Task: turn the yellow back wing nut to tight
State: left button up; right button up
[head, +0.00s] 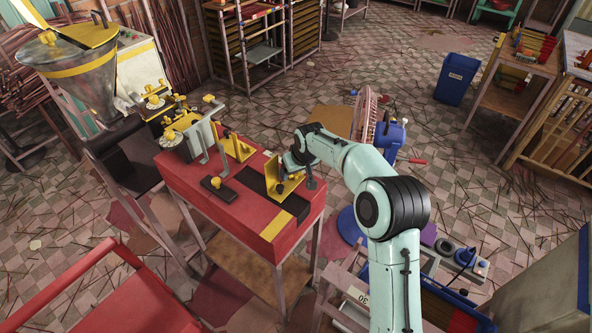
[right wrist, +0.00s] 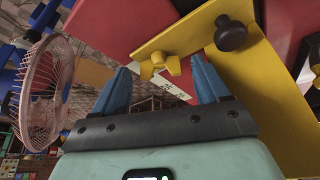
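A yellow wing nut (right wrist: 160,65) sits at the edge of a yellow bracket (right wrist: 205,30) in the right wrist view. The bracket also shows in the head view (head: 272,178), standing on the red table (head: 222,190). My right gripper (right wrist: 160,72) is open, with its two blue fingers apart on either side of the wing nut in the picture; I cannot tell whether they touch it. In the head view my right gripper (head: 298,164) is at the bracket's far right side and partly hides it. My left gripper is not in view.
A black knob (right wrist: 230,35) sits on the bracket near the wing nut. A second yellow bracket (head: 240,147) and a grey machine (head: 200,135) stand farther left on the table. A pink fan (right wrist: 42,90) stands behind my gripper.

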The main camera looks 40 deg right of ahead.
jog(key=shift+r, duration=0.1)
jog(key=v, duration=1.3)
